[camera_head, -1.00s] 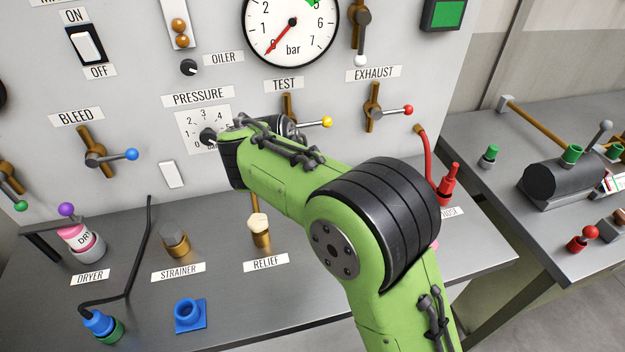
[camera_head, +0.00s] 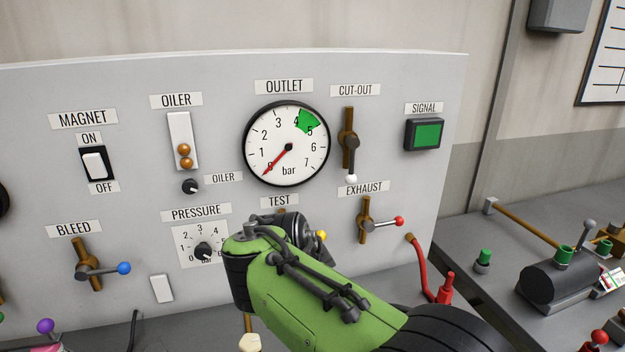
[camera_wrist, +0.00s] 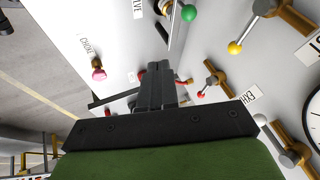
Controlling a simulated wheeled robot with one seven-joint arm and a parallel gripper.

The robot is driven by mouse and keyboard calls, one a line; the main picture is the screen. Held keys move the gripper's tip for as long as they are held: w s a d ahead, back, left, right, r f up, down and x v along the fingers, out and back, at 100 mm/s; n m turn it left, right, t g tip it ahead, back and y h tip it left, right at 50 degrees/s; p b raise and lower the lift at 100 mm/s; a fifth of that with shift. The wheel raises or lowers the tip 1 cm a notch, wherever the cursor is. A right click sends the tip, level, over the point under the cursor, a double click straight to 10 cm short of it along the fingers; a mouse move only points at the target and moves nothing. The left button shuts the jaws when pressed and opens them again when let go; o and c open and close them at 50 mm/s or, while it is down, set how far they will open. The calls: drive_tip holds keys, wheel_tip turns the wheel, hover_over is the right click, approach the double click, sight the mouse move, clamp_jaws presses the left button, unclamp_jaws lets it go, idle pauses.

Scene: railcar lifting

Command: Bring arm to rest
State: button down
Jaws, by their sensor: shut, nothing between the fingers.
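My gripper (camera_wrist: 157,70) shows in the wrist view as two black fingers pressed together with nothing between them. Its fingertips are in front of the grey panel, near red-tipped parts partly hidden behind them. I cannot tell the exact gap to the panel. In the head view my green arm reaches up from the bottom in front of the panel's lower middle. It covers part of the area below the TEST label (camera_head: 281,200). The gripper itself is hidden in that view.
The grey panel (camera_head: 390,80) carries the outlet gauge (camera_head: 287,143), needle near 0, the cut-out lever (camera_head: 350,140), the exhaust lever (camera_head: 372,221) and the bleed lever (camera_head: 95,270). The signal lamp (camera_head: 425,135) is green. A side bench (camera_head: 470,280) holds a black cylinder (camera_head: 555,283).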

drive_tip(key=s+d+r+n, duration=0.4)
drive_tip(key=s+d, duration=0.3)
drive_tip(key=d, duration=0.4)
drive_tip(key=s+d+f+n+y, duration=0.1)
drive_tip(key=s+f+n, duration=0.1)
drive_tip(key=s, duration=0.4)
drive_tip(key=s+d+f+n+y, duration=0.1)
drive_tip(key=s+d+n, duration=0.1)
drive_tip(key=s, duration=0.4)
drive_tip(key=s+d+f+n, duration=0.2)
drive_tip(key=s+n, duration=0.2)
drive_tip(key=s, duration=0.2)
drive_tip(key=shift+f+n+y, duration=0.3)
drive_tip(key=shift+f+y, duration=0.05)
drive_tip(key=shift+y, duration=0.05)
drive_tip(key=shift+s, duration=0.1)
